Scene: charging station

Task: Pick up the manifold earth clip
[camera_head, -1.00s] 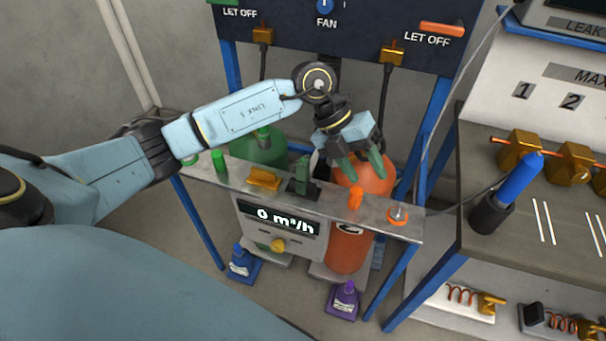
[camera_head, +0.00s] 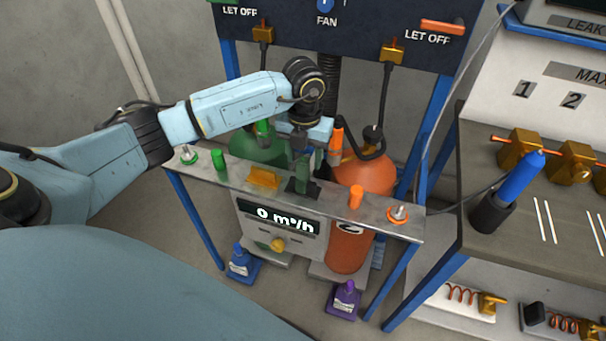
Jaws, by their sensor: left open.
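A dark green clip-like piece (camera_head: 302,184) stands on a black base on the grey shelf of the manifold stand, right of a yellow block. It looks like the manifold earth clip. My left arm comes in from the left, and my left gripper (camera_head: 307,158) points down directly over this piece. The gripper is open. My right gripper is not in view.
The shelf (camera_head: 330,198) also bears a yellow block (camera_head: 264,178), green caps and an orange cap (camera_head: 355,196). A green cylinder (camera_head: 262,147) and an orange cylinder (camera_head: 368,174) stand behind it. A workbench (camera_head: 510,210) with a blue-handled tool is at right.

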